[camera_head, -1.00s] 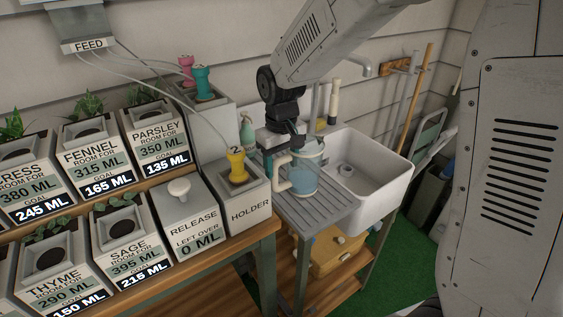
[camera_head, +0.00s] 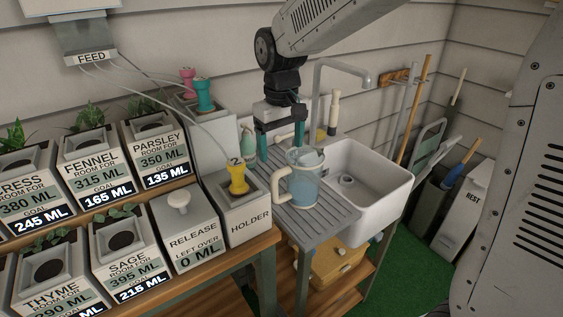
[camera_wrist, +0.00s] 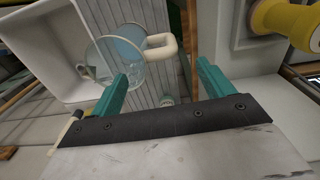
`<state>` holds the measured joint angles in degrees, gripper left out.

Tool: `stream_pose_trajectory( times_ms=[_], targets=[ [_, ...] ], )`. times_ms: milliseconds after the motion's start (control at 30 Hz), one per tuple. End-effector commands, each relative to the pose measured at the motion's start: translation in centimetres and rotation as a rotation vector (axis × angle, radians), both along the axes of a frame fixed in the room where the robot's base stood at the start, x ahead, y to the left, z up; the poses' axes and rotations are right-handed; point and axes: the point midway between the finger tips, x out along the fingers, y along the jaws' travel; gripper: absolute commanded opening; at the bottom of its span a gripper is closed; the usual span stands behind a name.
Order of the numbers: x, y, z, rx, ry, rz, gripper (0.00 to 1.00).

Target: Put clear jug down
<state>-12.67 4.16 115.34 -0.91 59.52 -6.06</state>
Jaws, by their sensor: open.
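The clear jug (camera_head: 304,187) stands upright on the grey ribbed drainboard (camera_head: 332,222) beside the sink, with bluish water inside and a pale handle on its left. It also shows in the wrist view (camera_wrist: 128,50), with its handle toward the right. My gripper (camera_head: 282,158) is open, its teal fingers behind the jug and apart from it in the head view.
The white sink basin (camera_head: 365,185) and its tap (camera_head: 345,72) are right of the jug. The holder box (camera_head: 246,213) with a yellow plug (camera_head: 237,176) is on the left.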

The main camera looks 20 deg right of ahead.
Motion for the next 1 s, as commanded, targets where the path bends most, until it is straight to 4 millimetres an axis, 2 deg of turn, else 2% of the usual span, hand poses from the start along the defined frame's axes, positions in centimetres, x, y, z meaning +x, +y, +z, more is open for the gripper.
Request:
stream_pose_trajectory(
  times_ms=[100,200,433,533,667,800,1000],
  targets=[
    [0.0,0.0,1.8,0.000,-0.001,0.000,0.80],
    [0.0,0.0,2.7,0.000,-0.001,0.000,0.80],
    [-0.3,-0.1,3.2,0.000,0.001,-0.002,0.80],
    [-1.5,-0.9,3.9,0.003,-0.007,-0.018,0.80],
    [-5.8,-3.2,5.5,0.008,-0.025,-0.072,0.80],
    [-12.5,-6.2,6.6,0.015,-0.049,-0.149,0.80],
    [-21.4,-9.0,5.7,0.023,-0.078,-0.257,0.80]
  ],
)
